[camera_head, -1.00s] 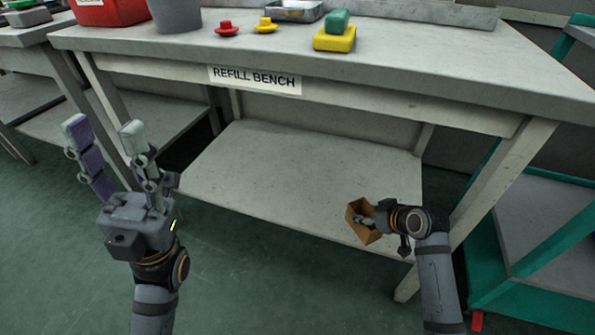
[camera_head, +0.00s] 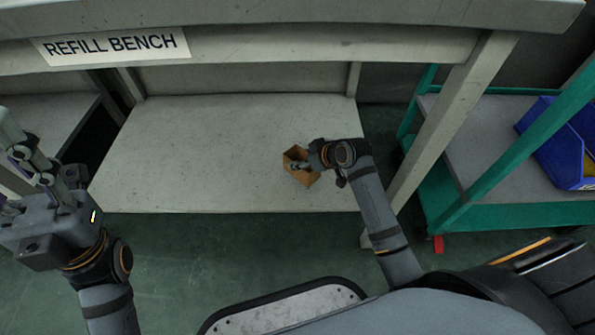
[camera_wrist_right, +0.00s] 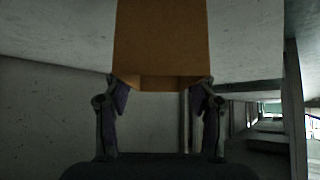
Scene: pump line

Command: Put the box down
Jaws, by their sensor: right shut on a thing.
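A small brown open-topped box (camera_head: 298,168) is at my right gripper (camera_head: 302,165), over the right front part of the bench's lower shelf (camera_head: 200,150). In the right wrist view the box (camera_wrist_right: 160,40) sits between the two fingertips of the right gripper (camera_wrist_right: 160,86), which is shut on it. I cannot tell whether the box touches the shelf. My left gripper (camera_head: 10,165) is at the left edge of the head view, partly cut off, with its fingers apart and nothing between them.
The refill bench top (camera_head: 280,12) overhangs the shelf, with a leg (camera_head: 450,120) right of my right arm. A green cart (camera_head: 480,215) with a blue bin (camera_head: 558,145) stands farther right. The shelf's middle and left are bare.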

